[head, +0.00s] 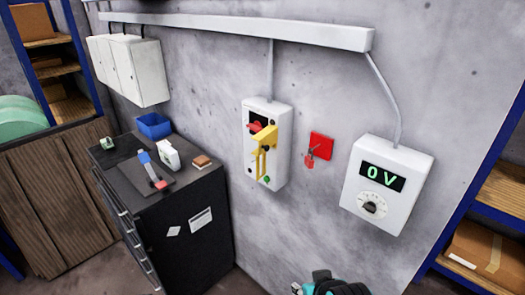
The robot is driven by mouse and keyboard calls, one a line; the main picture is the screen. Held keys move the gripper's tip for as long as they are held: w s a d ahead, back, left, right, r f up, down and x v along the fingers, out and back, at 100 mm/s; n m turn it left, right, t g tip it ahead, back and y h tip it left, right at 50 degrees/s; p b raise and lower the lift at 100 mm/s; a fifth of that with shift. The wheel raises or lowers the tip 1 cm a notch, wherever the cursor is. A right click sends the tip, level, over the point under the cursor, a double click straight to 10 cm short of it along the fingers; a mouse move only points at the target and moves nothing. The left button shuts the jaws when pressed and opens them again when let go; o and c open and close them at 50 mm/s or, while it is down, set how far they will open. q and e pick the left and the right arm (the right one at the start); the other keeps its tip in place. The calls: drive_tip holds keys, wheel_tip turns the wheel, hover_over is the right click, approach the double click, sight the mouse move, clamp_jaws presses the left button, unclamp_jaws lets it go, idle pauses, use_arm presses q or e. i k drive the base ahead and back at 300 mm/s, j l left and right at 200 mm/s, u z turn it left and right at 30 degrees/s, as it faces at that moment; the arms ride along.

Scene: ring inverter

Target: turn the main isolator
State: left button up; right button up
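The main isolator (281,150) is a pale box on the grey wall in the head view. Its red rotary handle (255,127) sits on a dark plate near the top. A yellow bracket-like piece (263,150) covers part of its front, and a small green part is below it. My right gripper (338,284) shows only partly at the bottom edge, teal and black, well below the isolator and apart from it. Its fingers cannot be made out clearly. My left gripper is not in view.
A red wall plate (321,143) with a red padlock-like item (309,161) is right of the isolator. A meter (386,184) reads 0 V. A dark cabinet (198,245) holding tools and a blue bin (154,126) stands at left. Shelves flank both sides.

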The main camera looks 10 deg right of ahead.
sight(257, 127)
drive_tip(key=i+j+z, duration=0.55)
drive_tip(key=j, duration=0.3)
drive_tip(key=l, duration=0.25)
